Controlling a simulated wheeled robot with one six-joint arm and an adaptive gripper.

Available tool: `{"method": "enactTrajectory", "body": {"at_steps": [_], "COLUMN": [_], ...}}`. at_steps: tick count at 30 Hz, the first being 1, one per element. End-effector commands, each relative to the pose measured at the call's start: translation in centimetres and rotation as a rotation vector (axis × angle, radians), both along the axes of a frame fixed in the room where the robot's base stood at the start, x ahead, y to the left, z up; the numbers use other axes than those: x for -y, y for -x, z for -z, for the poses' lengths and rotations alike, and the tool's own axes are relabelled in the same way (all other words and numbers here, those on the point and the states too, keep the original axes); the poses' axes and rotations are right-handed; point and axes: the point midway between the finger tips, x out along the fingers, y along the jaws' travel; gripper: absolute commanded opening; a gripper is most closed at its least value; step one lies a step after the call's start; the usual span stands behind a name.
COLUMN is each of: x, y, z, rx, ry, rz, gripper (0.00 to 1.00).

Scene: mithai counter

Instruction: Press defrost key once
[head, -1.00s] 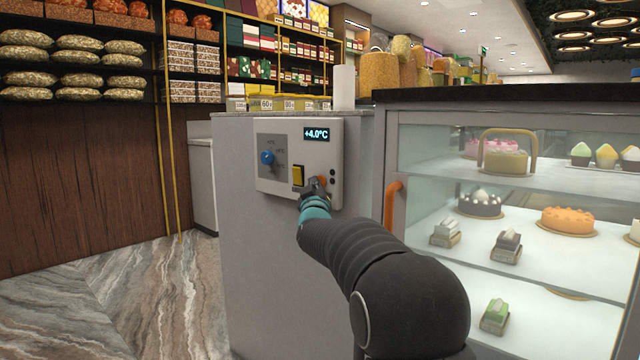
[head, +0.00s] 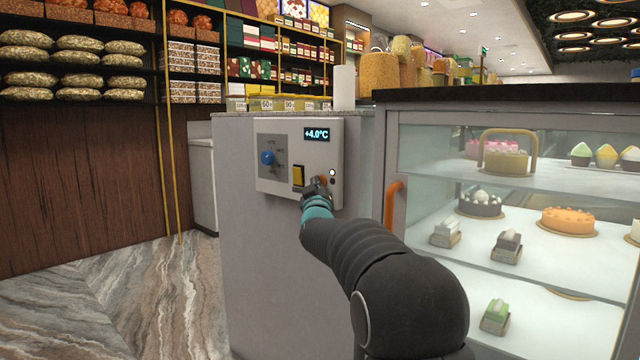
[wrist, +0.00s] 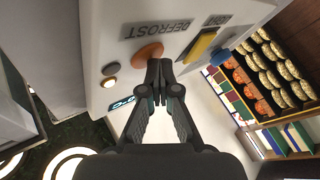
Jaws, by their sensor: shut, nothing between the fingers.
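A grey control panel (head: 281,135) is on the side of the counter cabinet. The orange defrost key (wrist: 148,52) shows in the wrist view next to the upside-down DEFROST label (wrist: 158,29); in the head view only a bit of it (head: 323,181) shows behind my fingers. My gripper (wrist: 160,68) is shut and empty, its tips right at the edge of the orange key. I cannot tell if they touch it. A small lamp (head: 332,172) above the key glows pale yellow, also in the wrist view (wrist: 109,82); a second lamp (wrist: 110,69) beside it is dark.
The panel also bears a blue knob (head: 267,158), a yellow rocker switch (head: 298,176) and a display (head: 317,134) reading +4.0°C. To the right, a glass cake case (head: 420,160) has an orange handle (head: 391,203). Marble floor to the left is clear.

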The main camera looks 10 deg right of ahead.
Motion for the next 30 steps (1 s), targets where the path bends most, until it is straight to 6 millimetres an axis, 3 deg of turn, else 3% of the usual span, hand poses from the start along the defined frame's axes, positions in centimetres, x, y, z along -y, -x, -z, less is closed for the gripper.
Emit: {"method": "enactTrajectory", "body": {"at_steps": [23,30], "x": [-1.4,-2.9], "y": [1.0,2.0], "z": [0.0,0.0], "rx": [0.0,0.001], "ry": [-0.001,0.0], "rz": [0.0,-0.003], "gripper": [0.0,0.0]}}
